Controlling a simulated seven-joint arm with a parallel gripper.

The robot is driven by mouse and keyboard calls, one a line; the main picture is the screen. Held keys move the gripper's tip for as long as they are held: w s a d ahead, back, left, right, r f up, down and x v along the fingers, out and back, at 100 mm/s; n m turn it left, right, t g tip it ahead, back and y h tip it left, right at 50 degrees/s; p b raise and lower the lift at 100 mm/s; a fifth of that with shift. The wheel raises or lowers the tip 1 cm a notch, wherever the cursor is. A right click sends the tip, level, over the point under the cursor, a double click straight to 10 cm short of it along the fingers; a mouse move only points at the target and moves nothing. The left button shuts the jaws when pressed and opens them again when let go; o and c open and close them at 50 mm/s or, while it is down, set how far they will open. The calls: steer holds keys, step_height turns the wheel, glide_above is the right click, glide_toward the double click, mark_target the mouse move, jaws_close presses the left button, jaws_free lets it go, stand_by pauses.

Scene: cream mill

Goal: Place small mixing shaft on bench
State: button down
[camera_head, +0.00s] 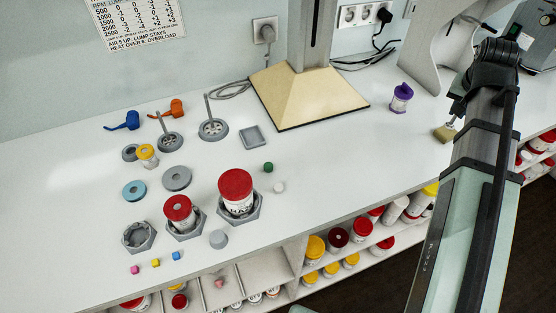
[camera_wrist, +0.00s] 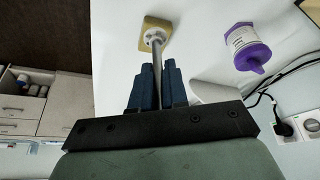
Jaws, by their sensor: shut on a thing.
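A thin grey metal shaft (camera_wrist: 156,57), which looks like the small mixing shaft, is between the fingers of my gripper (camera_wrist: 157,82) in the wrist view. My gripper is shut on it. The shaft points away from the fingers, and its wider round end (camera_wrist: 154,37) overlaps a tan square block (camera_wrist: 144,45). I cannot tell whether the end touches the block. In the head view my gripper (camera_head: 457,106) is at the right of the bench, just above the tan block (camera_head: 444,134). The bench (camera_head: 330,160) is white. The arm partly hides the gripper there.
A purple-capped jar (camera_head: 400,98) stands left of my gripper. A tan sloped base (camera_head: 308,94) is at the back. Two upright rods on grey discs (camera_head: 213,129), red-lidded jars (camera_head: 236,190) and small parts crowd the left. The bench between is largely clear.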

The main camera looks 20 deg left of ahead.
steer(key=s+a+n+y, duration=0.1)
steer(key=s+a+n, duration=0.25)
steer(key=a, duration=1.35)
steer(key=s+a+n+y, duration=0.1)
steer(key=s+a+n, duration=0.3)
steer(key=a, duration=1.4)
steer(key=s+a+r+n+g+y, duration=0.15)
steer(key=s+a+n, duration=0.25)
steer(key=s+a, duration=1)
steer(key=s+a+n+g+y, duration=0.15)
steer(key=s+a+n, duration=0.25)
steer(key=s+a, duration=0.95)
steer(key=shift+n, duration=0.25)
steer(key=shift+w+x, duration=0.4)
steer(key=shift+x, duration=1.3)
steer(key=shift+w+x, duration=0.35)
steer(key=shift+x, duration=1.35)
steer(key=shift+w+x, duration=0.4)
steer(key=shift+x, duration=1.3)
steer(key=c, duration=1.1)
jaws_free()
steer(key=shift+c, duration=0.2)
